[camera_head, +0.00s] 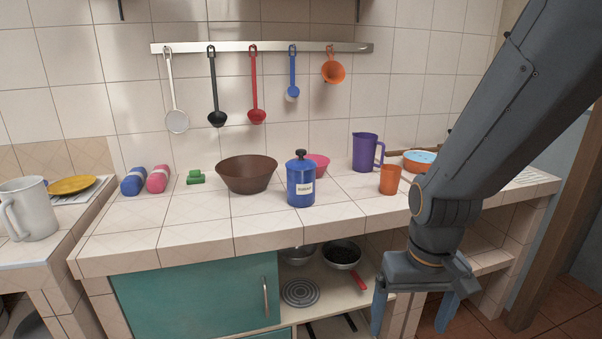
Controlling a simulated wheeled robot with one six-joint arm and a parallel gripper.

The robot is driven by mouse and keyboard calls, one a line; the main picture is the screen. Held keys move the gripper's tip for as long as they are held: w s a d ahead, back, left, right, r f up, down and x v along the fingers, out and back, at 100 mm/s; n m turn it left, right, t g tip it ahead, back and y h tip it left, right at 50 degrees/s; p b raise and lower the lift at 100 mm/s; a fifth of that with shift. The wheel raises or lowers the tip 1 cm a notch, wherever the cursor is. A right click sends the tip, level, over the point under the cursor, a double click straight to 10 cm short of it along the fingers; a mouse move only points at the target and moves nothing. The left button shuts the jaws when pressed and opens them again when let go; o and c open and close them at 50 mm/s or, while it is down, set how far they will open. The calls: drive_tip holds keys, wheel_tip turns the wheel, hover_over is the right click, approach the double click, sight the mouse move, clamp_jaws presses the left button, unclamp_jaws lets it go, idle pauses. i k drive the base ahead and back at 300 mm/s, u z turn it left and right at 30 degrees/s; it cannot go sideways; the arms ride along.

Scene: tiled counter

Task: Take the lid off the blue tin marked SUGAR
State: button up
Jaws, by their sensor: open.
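The blue tin (301,191) marked SUGAR stands upright on the tiled counter, near its front edge. Its blue lid (301,165) with a black knob (300,154) sits on top of it. My gripper (412,318) hangs at the lower right, in front of the counter and below its top. Its fingers point down and are spread open with nothing visible between them. It is apart from the tin, to the right of it and lower.
A brown bowl (247,175) stands left of the tin, and a pink bowl (317,164) sits behind it. An orange cup (390,179) and purple jug (366,152) stand to the right. Utensils hang from a rail (230,48). Open shelves lie below the counter.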

sight(300, 163)
drive_tip(key=k, duration=0.65)
drive_tip(key=u, duration=0.3)
drive_tip(key=i, duration=1.5)
drive_tip(key=z, duration=0.45)
